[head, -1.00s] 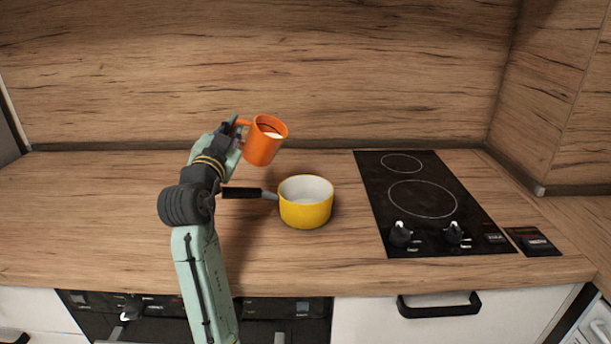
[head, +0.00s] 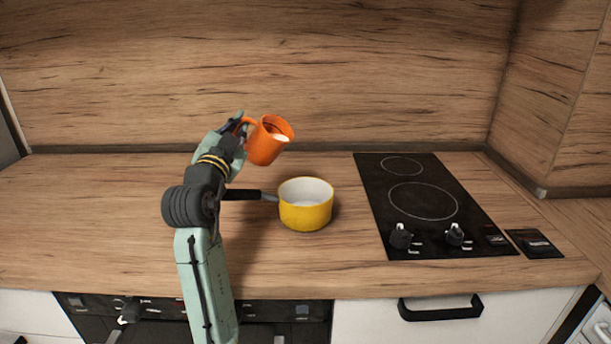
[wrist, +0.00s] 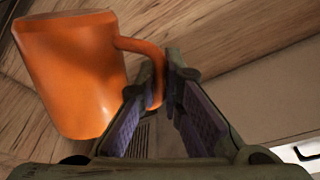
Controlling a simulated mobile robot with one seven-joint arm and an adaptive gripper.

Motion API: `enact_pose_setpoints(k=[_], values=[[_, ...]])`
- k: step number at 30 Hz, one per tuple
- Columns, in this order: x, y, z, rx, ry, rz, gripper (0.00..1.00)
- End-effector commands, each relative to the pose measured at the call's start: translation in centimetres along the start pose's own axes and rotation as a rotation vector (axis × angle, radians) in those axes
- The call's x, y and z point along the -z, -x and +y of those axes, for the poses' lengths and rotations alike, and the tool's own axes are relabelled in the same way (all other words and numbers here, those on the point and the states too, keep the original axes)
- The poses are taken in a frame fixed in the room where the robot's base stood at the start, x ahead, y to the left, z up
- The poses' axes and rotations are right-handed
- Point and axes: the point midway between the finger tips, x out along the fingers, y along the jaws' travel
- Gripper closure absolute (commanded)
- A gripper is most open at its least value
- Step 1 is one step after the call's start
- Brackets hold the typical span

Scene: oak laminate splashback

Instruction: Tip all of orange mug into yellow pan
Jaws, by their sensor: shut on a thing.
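The orange mug (head: 264,145) is held in the air, tilted to the right, above and left of the yellow pan. White contents show near its lower rim. The mug also fills the left of the wrist view (wrist: 72,75), with its handle between the finger pads. My gripper (wrist: 160,95) is shut on the mug's handle; in the head view its fingers (head: 241,131) are partly hidden behind the mug and wrist. The yellow pan (head: 306,213) stands upright on the counter, its pale inside looking empty. Its dark handle (head: 243,195) points left, passing close to my wrist in the picture.
A black hob (head: 424,205) with two knobs lies to the right of the pan. A small black panel (head: 535,243) is beside it. The wooden splashback (head: 270,70) rises behind. The counter (head: 90,215) is clear on the left.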

Motion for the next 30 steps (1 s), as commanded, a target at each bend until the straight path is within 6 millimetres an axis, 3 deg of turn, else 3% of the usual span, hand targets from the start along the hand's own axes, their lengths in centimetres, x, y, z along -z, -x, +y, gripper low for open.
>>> enact_pose_setpoints(k=[30], values=[[-0.5,0.6,1.5,0.013,-0.131,0.050,1.00]])
